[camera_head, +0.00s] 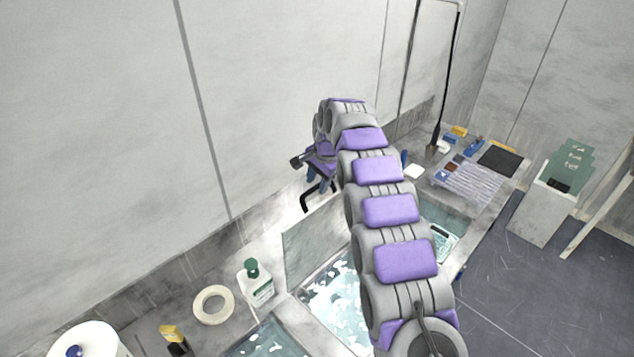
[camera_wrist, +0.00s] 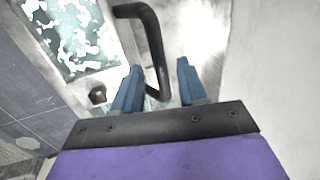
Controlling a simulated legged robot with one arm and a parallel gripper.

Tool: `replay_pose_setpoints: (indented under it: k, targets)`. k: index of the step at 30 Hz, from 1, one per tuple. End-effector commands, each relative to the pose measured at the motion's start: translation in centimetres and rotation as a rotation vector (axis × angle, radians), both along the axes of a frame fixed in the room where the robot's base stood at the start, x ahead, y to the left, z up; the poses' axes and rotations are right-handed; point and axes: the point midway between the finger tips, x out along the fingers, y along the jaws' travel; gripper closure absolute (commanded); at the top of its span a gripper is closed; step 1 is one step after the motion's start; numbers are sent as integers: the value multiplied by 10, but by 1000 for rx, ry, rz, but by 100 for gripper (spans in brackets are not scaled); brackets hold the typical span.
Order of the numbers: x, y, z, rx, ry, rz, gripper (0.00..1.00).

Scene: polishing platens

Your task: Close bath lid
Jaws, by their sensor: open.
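The bath lid (camera_head: 315,239) is a grey panel standing raised along the wall side of a bath (camera_head: 308,288) of water with white patches. A black bent handle (camera_head: 304,203) shows near the lid's upper edge, just below my gripper (camera_head: 317,184). In the wrist view the handle (camera_wrist: 156,45) runs down from the top, and its lower end shows between the two blue fingers of my gripper (camera_wrist: 159,88). The fingers are apart and not closed on it. I cannot tell how deep the handle sits between them. My arm hides part of the lid and bath.
A white bottle with a green cap (camera_head: 256,283) and a cream ring (camera_head: 212,305) stand left of the lid. A second bath (camera_head: 440,215) lies right of my arm. A bare wall (camera_head: 290,100) is close behind the gripper. Open floor (camera_head: 500,285) lies at right.

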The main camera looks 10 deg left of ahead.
Motion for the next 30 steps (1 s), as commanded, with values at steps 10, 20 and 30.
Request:
replay_pose_setpoints:
  k: [10, 20, 30]
  targets:
    - [1, 3, -7, 0, -2, 1, 58]
    - [1, 2, -7, 0, -1, 0, 84]
    - [1, 3, -6, 1, -3, 1, 100]
